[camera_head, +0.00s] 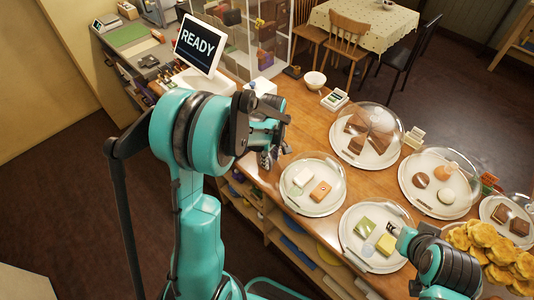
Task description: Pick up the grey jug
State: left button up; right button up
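I cannot make out a grey jug anywhere in the head view. My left gripper (276,141) is dark grey and hangs over the left part of the wooden counter (228,83), left of the nearest cake dome. Its fingers overlap each other and the teal wrist, so I cannot tell how far apart they are. The arm hides part of the counter behind it. My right arm comes in at the bottom right, over the counter's front edge.
Clear domes cover plates of cakes: a large chocolate one (374,120), a left one (300,196), a front one (375,264) and a right one (455,195). Pastries (492,250) are piled at right. A white bowl (315,80) and READY screen (199,46) stand farther back.

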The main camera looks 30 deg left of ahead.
aim_at(270, 171)
pick_arm(q)
jog(key=shift+f, duration=0.85)
jog(key=f, duration=0.3)
jog(key=f+b, duration=0.1)
jog(key=f, duration=0.1)
jog(key=shift+s+d, duration=0.1)
jog(key=shift+s, duration=0.15)
grip_shut()
